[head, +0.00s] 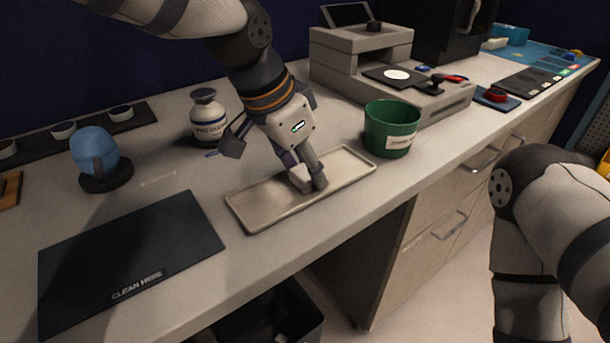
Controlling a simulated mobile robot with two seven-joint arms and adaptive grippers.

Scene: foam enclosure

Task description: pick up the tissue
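My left gripper (308,182) points down into the long beige tray (262,214) on the counter. Its fingertips are low, at or just above the tray floor, and look close together. A small pale piece (299,176) shows at the fingertips. I cannot tell whether it is the tissue or part of a finger, nor whether the fingers grip anything. No other tissue shows clearly. My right arm is at the right edge, and its gripper is out of view.
A green bin (392,128) stands just right of the tray. A black "CLEAN HERE" mat (130,262) lies front left. A white bottle (208,118) and a blue rounded object (95,152) stand behind. A grey machine (350,62) is at the back. A dark bin (262,318) is below the counter.

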